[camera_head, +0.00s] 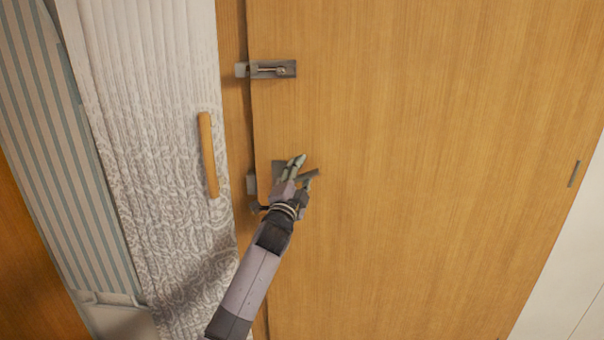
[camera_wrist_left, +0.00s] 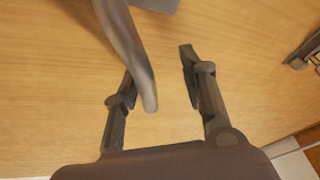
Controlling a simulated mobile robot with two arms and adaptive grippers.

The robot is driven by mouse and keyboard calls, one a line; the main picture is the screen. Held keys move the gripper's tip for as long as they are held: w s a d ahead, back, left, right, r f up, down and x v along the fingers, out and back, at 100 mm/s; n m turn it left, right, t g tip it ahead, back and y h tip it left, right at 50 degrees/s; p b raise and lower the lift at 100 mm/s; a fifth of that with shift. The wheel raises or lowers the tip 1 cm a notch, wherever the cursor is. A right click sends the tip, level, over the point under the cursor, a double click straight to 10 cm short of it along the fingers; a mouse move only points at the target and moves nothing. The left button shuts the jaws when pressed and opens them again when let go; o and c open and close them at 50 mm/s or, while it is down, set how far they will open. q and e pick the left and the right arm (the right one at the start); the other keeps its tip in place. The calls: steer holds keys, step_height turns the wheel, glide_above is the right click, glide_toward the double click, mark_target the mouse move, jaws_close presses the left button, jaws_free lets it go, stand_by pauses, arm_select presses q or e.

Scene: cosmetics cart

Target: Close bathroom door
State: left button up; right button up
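The wooden door (camera_head: 420,130) fills most of the head view, its left edge close to the wooden frame strip (camera_head: 233,120). A thin dark line shows between them; I cannot tell whether the door is fully shut. My left gripper (camera_head: 297,168) is at the door's metal lever handle (camera_head: 311,175), partly covering it. In the left wrist view, the grey lever (camera_wrist_left: 128,45) reaches down between the two fingers of the gripper (camera_wrist_left: 160,75). The fingers are apart. The lever's tip is near the left finger, with a gap to the right one. My right gripper is not in view.
A metal sliding bolt (camera_head: 272,69) sits on the door above the handle. Left of the frame is a white patterned panel (camera_head: 160,130) with a wooden pull handle (camera_head: 208,155). A striped surface (camera_head: 60,170) lies farther left. A pale wall (camera_head: 570,270) is at the right.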

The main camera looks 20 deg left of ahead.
arm_select(q)
steer(key=shift+r, duration=0.2)
steer(key=shift+s, duration=0.15)
steer(key=v, duration=1.1)
steer(key=shift+s+f, duration=0.25)
steer(key=shift+s, duration=0.1)
steer(key=shift+c, duration=0.5)
